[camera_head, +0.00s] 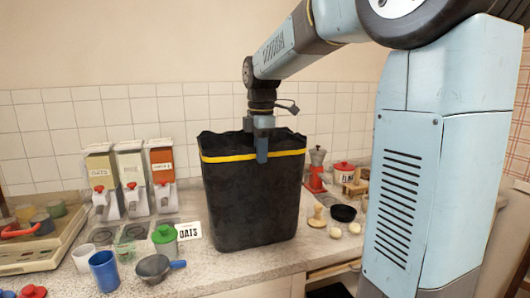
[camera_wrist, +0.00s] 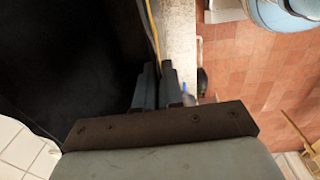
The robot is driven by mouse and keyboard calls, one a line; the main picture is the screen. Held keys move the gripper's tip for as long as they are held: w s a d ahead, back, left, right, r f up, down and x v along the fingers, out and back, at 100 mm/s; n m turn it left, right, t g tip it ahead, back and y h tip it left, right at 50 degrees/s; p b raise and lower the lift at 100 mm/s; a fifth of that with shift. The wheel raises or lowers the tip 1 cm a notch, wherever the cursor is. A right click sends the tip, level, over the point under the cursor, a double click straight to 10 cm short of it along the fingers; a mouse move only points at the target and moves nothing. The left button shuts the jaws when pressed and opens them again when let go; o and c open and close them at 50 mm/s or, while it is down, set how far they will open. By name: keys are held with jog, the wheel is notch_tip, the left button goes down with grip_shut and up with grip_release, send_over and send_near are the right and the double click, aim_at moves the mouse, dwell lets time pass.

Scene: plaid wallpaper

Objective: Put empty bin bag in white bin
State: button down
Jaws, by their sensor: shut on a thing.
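The empty bin bag (camera_head: 250,205) is black, wide open at the top, with a yellow band below its rim. It is upright over the middle of the counter; I cannot tell whether its bottom rests on it. My gripper (camera_head: 262,150) points down at the bag's near rim and is shut on it. In the wrist view the bag (camera_wrist: 70,60) fills the left side, its yellow band running up to my fingertips (camera_wrist: 158,85), which pinch the edge. No white bin can be made out in either view.
The counter (camera_head: 215,270) holds dispensers (camera_head: 130,175), a blue cup (camera_head: 104,270), a pan (camera_head: 153,267) and a green-lidded jar (camera_head: 165,240) left of the bag. A red moka pot (camera_head: 316,172) and black bowl (camera_head: 343,213) stand right. Tiled floor (camera_wrist: 235,70) is partly clear.

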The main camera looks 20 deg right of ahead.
jog(key=c, duration=1.3)
grip_release()
jog(key=shift+o, duration=0.2)
notch_tip(320, 180, up, 12)
jog(key=shift+s, duration=0.4)
